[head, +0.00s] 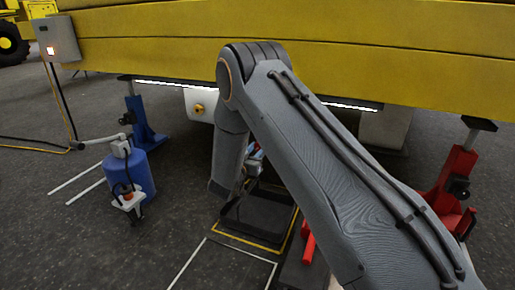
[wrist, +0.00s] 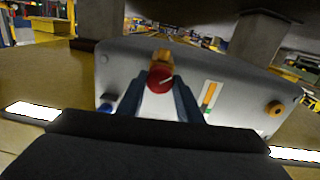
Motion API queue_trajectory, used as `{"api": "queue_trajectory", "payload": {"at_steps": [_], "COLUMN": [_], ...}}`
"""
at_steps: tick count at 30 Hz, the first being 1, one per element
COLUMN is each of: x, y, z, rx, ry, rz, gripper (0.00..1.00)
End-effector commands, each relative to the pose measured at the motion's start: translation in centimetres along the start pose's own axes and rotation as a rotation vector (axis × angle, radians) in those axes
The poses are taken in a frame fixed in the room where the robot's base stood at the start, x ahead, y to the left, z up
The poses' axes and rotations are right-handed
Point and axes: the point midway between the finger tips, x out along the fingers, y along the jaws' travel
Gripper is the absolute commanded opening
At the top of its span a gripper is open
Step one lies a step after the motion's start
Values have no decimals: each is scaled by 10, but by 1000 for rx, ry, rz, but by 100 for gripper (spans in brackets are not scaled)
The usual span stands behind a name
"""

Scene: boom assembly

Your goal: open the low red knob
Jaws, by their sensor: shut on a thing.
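The red knob (wrist: 160,78) is round with a pale line across its face. It sits on a pale grey panel (wrist: 235,87) in the wrist view. My gripper (wrist: 160,84) has one finger on each side of the knob and is shut on it. In the head view my arm hides the red knob and the fingertips. Part of the pale panel (head: 192,104) with a yellow knob (head: 198,109) shows left of my arm, under the yellow beam.
The yellow beam (head: 150,35) spans overhead. A blue stand (head: 143,125), a blue cylinder (head: 130,172) and a red stand (head: 453,178) stand around. A black tray (head: 257,215) lies on the floor.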

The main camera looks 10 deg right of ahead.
Motion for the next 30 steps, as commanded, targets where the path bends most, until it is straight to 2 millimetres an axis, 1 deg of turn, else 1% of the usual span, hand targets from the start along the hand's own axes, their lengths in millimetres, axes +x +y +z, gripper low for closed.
{"api": "queue_trajectory", "payload": {"at_steps": [5, 30], "x": [-1, -1], "y": [1, 2], "z": [-2, -1], "rx": [129, 925], "ry": [-6, -29], "rz": [-1, -4], "gripper": [10, 10]}}
